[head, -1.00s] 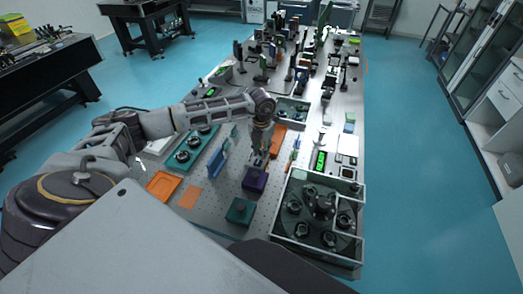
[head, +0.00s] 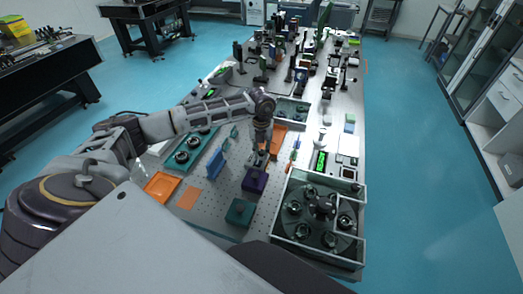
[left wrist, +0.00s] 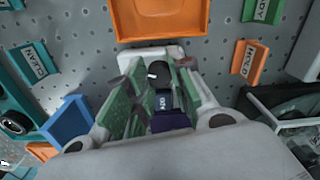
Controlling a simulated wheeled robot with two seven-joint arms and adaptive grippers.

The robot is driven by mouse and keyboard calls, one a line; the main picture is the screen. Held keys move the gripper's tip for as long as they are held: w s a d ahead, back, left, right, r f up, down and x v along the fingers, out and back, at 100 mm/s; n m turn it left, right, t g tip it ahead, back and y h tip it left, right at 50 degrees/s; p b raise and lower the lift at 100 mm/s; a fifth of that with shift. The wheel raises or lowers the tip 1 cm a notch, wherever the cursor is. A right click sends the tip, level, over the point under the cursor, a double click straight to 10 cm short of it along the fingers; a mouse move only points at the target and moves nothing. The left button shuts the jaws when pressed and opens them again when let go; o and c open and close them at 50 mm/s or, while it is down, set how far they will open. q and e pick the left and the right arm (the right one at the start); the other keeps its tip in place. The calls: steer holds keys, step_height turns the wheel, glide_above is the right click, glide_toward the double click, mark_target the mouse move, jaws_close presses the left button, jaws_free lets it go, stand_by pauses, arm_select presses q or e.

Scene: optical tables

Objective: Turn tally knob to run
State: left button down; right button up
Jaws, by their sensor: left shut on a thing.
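The purple box (head: 255,181) stands on the perforated table, below my left gripper (head: 259,160) in the head view. In the left wrist view, a black knob-like piece (left wrist: 163,88) with a small, hard-to-read label sits between the green fingers of the left gripper (left wrist: 160,90). A purple part (left wrist: 172,122) shows just below it. The left gripper is shut on this black piece. I cannot read the knob's setting. My right gripper is not in view.
An orange tray (left wrist: 160,20) lies just beyond the gripper. Blue (head: 217,163) and small orange upright pieces flank it. A teal box (head: 240,211) stands nearer, and a walled carousel tray (head: 278,228) is at right. CLEAN, HOLD and READY signs surround the spot.

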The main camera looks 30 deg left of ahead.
mark_target(261, 152)
arm_select(q)
steer(key=c, duration=1.2)
jaws_free()
steer(key=shift+c, duration=0.2)
step_height(261, 152, up, 12)
